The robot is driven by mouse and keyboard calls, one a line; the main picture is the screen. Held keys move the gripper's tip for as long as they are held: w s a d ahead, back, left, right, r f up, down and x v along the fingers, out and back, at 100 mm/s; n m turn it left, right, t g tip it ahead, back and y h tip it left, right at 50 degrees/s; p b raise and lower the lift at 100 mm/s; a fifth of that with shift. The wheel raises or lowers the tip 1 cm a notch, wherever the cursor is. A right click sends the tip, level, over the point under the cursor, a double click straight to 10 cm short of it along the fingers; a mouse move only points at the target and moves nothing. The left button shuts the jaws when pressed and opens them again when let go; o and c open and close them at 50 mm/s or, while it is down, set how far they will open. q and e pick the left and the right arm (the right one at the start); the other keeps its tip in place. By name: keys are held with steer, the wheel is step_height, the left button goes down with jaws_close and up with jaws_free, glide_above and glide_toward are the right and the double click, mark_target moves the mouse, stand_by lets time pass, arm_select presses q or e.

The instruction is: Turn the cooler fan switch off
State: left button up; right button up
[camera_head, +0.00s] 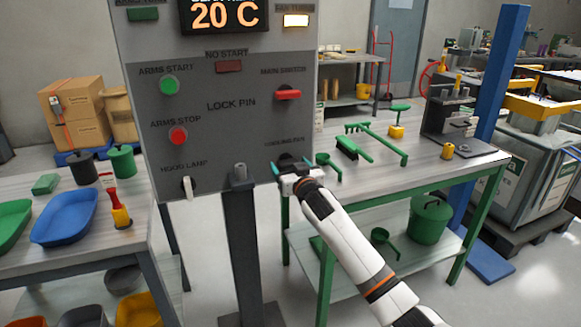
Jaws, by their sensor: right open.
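The grey control panel (228,120) stands upright in front of me. The cooling fan switch (285,158) is a dark knob at the panel's lower right, under its label. My right gripper (290,167) is at this switch, open, with its two teal fingertips to either side of it. The gripper partly hides the switch, so I cannot tell its position or whether the fingers touch it. A lit lamp (296,20) with a fan label is at the panel's upper right. My left gripper is not in view.
The panel also carries a red main switch (288,95), a green button (169,85), a red button (178,135) and a white hood lamp switch (187,187). A workbench (440,168) with green tools stands at right, a table with a blue tray (65,217) at left.

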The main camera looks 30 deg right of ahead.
steer(key=c, duration=1)
steer(key=shift+n, duration=0.4)
steer(key=n+p, duration=0.2)
steer(key=shift+r+n, duration=0.1)
steer(key=shift+n, duration=0.2)
steer(key=n+p, duration=0.2)
steer(key=n, duration=0.2)
steer(key=shift+n, duration=0.3)
steer(key=n+p, duration=0.1)
steer(key=n, duration=0.4)
steer(key=shift+p, duration=0.35)
steer(key=shift+n+p, duration=0.55)
steer(key=shift+n, duration=1.95)
steer(key=shift+f, duration=0.2)
